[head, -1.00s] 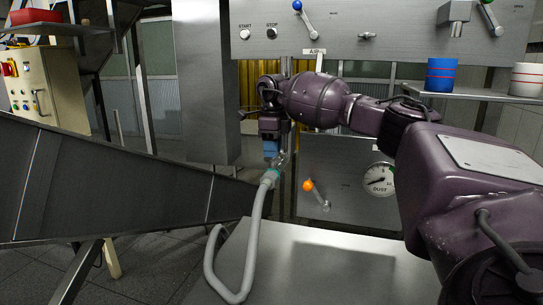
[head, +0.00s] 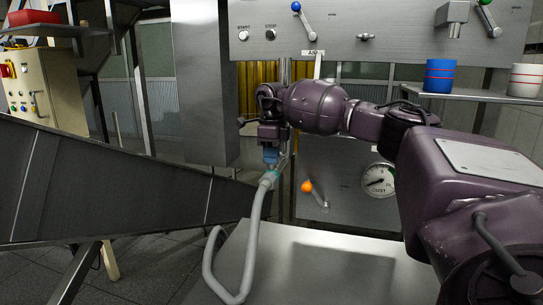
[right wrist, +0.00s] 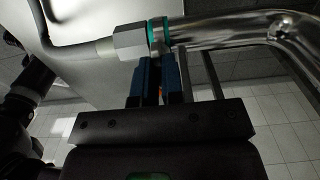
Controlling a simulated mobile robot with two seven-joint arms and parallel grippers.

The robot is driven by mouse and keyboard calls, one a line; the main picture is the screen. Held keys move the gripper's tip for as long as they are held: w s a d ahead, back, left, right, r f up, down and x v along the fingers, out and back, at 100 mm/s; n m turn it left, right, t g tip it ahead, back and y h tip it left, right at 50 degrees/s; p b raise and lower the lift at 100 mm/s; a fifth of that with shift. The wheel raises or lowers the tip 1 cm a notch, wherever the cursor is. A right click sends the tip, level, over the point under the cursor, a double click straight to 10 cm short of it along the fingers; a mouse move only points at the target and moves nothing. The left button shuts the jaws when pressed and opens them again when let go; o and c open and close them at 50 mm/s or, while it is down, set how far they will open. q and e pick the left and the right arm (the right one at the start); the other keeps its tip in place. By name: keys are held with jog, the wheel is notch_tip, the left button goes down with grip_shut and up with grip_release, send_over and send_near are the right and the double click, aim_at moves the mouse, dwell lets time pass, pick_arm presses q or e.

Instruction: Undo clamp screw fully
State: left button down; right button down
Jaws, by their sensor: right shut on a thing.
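My right gripper (head: 272,160) has blue fingers and points down at the joint between a grey hose and a metal pipe. In the right wrist view, the blue fingers (right wrist: 155,78) are close together just below a teal clamp band (right wrist: 155,40). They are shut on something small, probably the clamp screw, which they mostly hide. A little orange shows between them. The band sits between a hexagonal fitting (right wrist: 130,42) on the hose side and the shiny bent pipe (right wrist: 235,30). The hose (head: 250,245) hangs from the joint and loops on the table. My left gripper is not in view.
A steel table (head: 310,270) lies below, mostly bare. A dark sloping chute (head: 110,190) fills the left. A panel behind has an orange-knobbed lever (head: 307,187) and a dial (head: 378,181). Blue (head: 439,75) and white (head: 526,80) cups stand on a shelf at right.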

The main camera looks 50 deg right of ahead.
jog(key=n, duration=0.3)
jog(key=shift+r+n+p, duration=0.1)
jog(key=shift+n+p, duration=0.2)
jog(key=shift+n, duration=0.1)
jog(key=n, duration=0.4)
jog(key=shift+n, duration=0.3)
jog(key=n, duration=0.3)
jog(key=shift+n, duration=2.1)
jog(key=c, duration=1.2)
grip_release()
jog(key=shift+b, duration=0.3)
jog(key=shift+c, duration=0.2)
